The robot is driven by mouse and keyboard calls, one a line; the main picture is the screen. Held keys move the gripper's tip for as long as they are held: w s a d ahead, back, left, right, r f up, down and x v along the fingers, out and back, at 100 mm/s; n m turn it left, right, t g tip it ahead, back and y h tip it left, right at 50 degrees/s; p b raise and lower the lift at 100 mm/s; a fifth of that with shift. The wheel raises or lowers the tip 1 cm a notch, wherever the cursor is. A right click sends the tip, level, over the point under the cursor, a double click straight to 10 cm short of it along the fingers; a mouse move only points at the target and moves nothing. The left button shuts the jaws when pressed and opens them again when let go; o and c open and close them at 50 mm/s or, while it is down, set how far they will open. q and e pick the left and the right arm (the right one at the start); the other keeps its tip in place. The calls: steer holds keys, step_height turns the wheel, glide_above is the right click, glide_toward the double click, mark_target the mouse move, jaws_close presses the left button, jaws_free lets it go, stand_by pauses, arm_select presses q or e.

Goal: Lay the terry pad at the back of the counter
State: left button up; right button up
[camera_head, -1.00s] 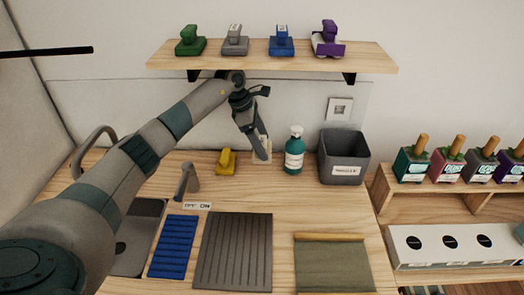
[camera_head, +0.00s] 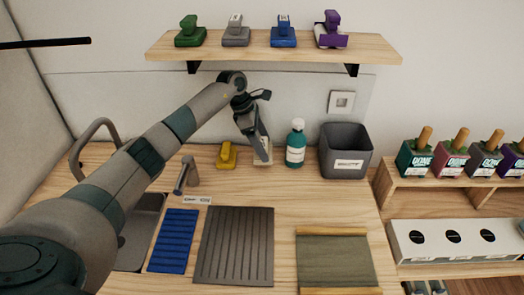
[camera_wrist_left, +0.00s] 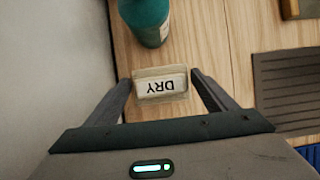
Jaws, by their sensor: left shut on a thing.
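A cream block labelled DRY, apparently the terry pad (camera_wrist_left: 161,84), is between the fingers of my left gripper (camera_wrist_left: 162,78) in the left wrist view. In the head view the pad (camera_head: 263,157) shows partly behind my left gripper (camera_head: 262,150), at the back of the wooden counter (camera_head: 330,206). My left gripper is shut on it. I cannot tell if its underside touches the counter. A teal bottle (camera_head: 296,146) stands just to its right and a yellow handled block (camera_head: 227,156) to its left. My right gripper is not in view.
A grey bin (camera_head: 345,152) stands right of the bottle. A shelf (camera_head: 270,48) with several handled blocks hangs above. Bare counter lies in front of the pad.

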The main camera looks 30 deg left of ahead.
arm_select(q)
step_height(320, 180, down, 3)
steer(key=shift+r+b, duration=0.15)
steer(key=shift+b, duration=0.2)
steer(key=shift+w+a+f, duration=0.2)
steer(key=shift+w, duration=0.1)
steer(key=shift+s+f, duration=0.1)
steer(key=o, duration=1.1)
steer(key=shift+d, duration=0.1)
